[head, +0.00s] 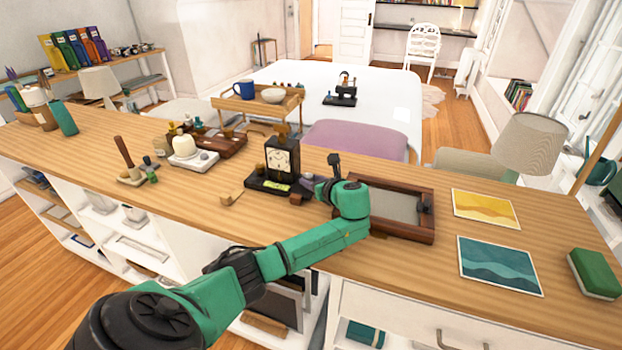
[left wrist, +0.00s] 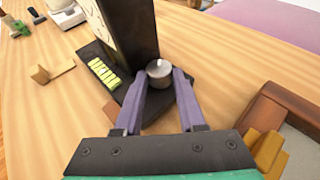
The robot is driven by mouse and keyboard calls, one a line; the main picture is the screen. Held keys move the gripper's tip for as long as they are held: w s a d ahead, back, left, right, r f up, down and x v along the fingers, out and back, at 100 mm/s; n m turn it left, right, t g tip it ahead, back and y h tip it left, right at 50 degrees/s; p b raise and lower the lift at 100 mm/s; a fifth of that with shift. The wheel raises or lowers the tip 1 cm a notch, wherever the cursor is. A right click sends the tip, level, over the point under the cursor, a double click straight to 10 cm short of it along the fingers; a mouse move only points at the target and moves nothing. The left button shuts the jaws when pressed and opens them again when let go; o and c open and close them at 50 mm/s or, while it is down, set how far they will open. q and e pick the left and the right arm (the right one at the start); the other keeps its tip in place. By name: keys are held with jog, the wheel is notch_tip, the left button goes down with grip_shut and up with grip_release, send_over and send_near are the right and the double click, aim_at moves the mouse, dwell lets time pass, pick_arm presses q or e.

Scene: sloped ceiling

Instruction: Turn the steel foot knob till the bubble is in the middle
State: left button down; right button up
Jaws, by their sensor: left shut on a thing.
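A dark device with a pale clock-like dial (head: 281,158) stands upright on a black base on the wooden counter. A yellow-green level vial (head: 277,186) lies on its base; in the left wrist view the vial (left wrist: 104,74) shows dark marks, but I cannot make out where the bubble is. The steel foot knob (left wrist: 159,68) is at the base's near corner. My left gripper (left wrist: 159,82) has its two purple fingers on either side of the knob, shut on it. My right gripper is in neither view.
A brown wooden tray (head: 432,195) lies right of the device, close to my left wrist. A small wooden block (head: 232,198) is left of the base. Two picture cards, a yellow one (head: 486,208) and a teal one (head: 499,265), lie further right. The counter's front left stretch is clear.

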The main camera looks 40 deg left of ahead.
pick_arm(q)
jog(key=shift+w+d+r+n+g, duration=0.1)
jog(key=shift+w+n+g, duration=0.05)
jog(key=shift+n+g, duration=0.25)
jog(key=shift+w+n+g+y, duration=0.1)
jog(key=shift+n+g+y, duration=0.4)
jog(key=shift+n+g, duration=0.25)
jog(key=c, duration=0.5)
grip_release()
jog(key=b+v, duration=0.1)
jog(key=v, duration=1.3)
jog(key=shift+d+r, duration=0.1)
jog(key=shift+d, duration=0.15)
